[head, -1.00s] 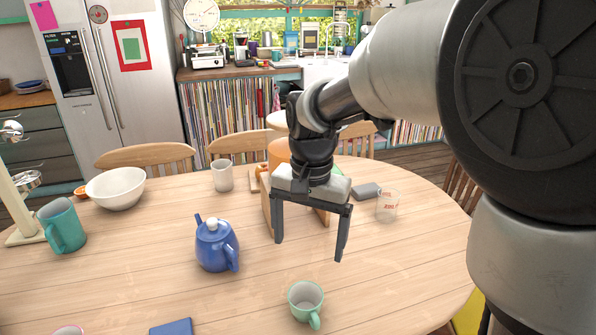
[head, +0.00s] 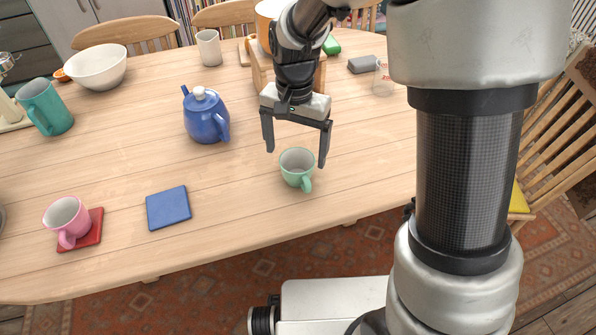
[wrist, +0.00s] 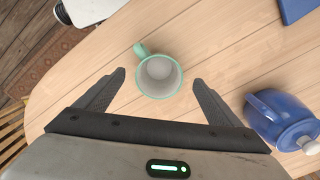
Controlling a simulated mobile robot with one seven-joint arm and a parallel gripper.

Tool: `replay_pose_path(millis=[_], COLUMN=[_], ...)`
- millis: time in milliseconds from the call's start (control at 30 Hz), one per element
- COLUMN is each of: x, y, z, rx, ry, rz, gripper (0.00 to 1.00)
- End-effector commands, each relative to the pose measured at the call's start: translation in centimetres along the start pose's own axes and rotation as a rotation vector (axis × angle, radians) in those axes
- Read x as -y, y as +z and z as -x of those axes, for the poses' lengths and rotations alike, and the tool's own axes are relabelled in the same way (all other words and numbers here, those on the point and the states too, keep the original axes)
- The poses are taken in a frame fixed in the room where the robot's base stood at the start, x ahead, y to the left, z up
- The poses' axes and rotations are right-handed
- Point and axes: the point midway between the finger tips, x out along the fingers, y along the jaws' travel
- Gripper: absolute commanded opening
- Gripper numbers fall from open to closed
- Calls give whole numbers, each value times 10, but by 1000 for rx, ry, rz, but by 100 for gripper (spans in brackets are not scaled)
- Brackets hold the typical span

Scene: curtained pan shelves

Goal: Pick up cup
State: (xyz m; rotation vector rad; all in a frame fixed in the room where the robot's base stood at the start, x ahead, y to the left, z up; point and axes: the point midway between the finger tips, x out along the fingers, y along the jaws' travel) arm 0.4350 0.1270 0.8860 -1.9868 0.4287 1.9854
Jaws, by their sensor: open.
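A mint green cup (head: 297,169) with a pale grey inside stands upright on the wooden table, its handle toward the table's front edge. It also shows in the wrist view (wrist: 159,77), just beyond and between the fingertips, with its handle at upper left. A pink cup (head: 67,218) stands on a red coaster at the left front. My gripper (head: 296,159) points down with its fingers spread, above and slightly behind the mint cup. In the wrist view my gripper (wrist: 160,78) is open and empty. The fingers appear apart from the cup.
A blue teapot (head: 207,116) stands left of my gripper, with a blue coaster (head: 168,207) in front. A teal pitcher (head: 47,107), white bowl (head: 97,67) and white cup (head: 209,48) stand farther back. A glass (head: 383,79) is at back right. Table around the mint cup is clear.

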Motion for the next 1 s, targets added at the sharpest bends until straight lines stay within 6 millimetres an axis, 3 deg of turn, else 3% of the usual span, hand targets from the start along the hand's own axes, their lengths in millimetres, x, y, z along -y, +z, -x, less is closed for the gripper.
replay_pose_path(millis=[300, 567, 833, 1000], x=[-1, -1, 0, 0], y=[-2, -3, -3, -3], z=[-46, -48, -48, -47], rx=[2, 0, 0, 0], ry=[2, 0, 0, 0], rz=[-1, 0, 0, 0], gripper=[88, 88, 42, 39])
